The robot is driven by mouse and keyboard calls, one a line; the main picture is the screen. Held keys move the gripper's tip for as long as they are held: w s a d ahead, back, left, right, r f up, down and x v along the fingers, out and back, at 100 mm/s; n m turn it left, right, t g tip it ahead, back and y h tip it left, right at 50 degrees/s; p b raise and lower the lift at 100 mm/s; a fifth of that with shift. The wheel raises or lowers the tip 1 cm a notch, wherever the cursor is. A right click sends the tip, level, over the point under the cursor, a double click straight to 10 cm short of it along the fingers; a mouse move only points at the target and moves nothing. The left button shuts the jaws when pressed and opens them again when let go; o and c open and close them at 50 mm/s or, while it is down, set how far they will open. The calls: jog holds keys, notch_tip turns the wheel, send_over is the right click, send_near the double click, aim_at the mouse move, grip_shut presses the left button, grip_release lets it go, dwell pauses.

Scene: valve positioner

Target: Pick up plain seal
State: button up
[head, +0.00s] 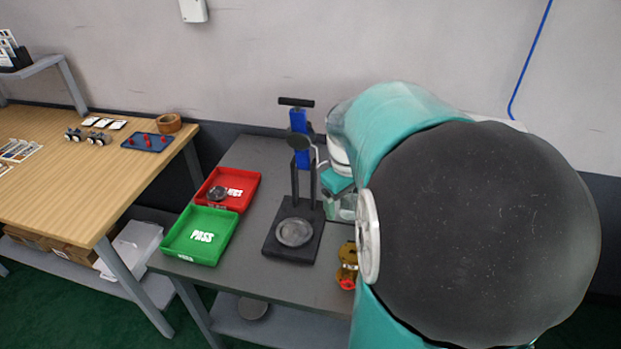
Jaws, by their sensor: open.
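I cannot pick out the plain seal for certain. A blue tray (148,143) on the wooden table holds small red pieces (147,138), too small to tell apart. A brass part (347,265) with a red piece at its lower end stands at the right of the grey table, beside my arm. My large teal and black arm link fills the right side of the view. My gripper does not show, and the arm hides part of the grey table's right side.
A black test stand (293,245) with a blue upright stands on the grey table (255,275). A green PASS tray (200,235) and a red tray (238,180) with a round grey part (217,193) lie left of it. A wooden table (70,185) stands farther left.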

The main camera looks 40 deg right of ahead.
jog(key=s+d+f+y, duration=0.1)
jog(key=s+d+f, duration=0.15)
jog(key=d, duration=0.35)
jog(key=s+d+f+y, duration=0.1)
jog(key=s+d+f, duration=0.1)
jog(key=d+f, duration=0.3)
jog(key=shift+g, duration=0.3)
jog(key=f, duration=0.4)
jog(key=d+f, duration=0.1)
jog(key=f, duration=0.2)
jog(key=shift+w, duration=0.15)
jog(key=f, duration=0.5)
jog(key=shift+s+a+f, duration=0.1)
jog(key=shift+s+f, duration=0.1)
jog(key=shift+f, duration=0.15)
jog(key=shift+c, duration=0.3)
jog(key=c, duration=1.3)
notch_tip(320, 180, up, 10)
jog(key=shift+r, duration=0.2)
